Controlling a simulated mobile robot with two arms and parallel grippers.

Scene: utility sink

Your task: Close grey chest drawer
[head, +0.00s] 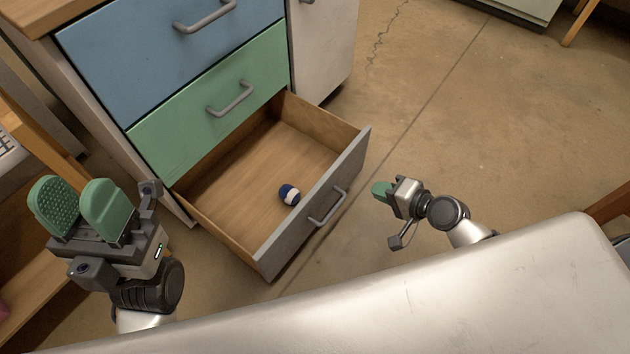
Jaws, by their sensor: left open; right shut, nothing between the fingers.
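The grey drawer (290,230) is the lowest drawer of the chest and is pulled far out. Its grey front faces lower right and carries a grey bar handle (328,208).
Above the grey drawer, a green drawer (170,134) and a blue drawer (130,55) are shut. A white cabinet (322,50) stands beside the chest. Wooden shelving (40,270) is close behind my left gripper. The concrete floor (480,120) at right is clear.

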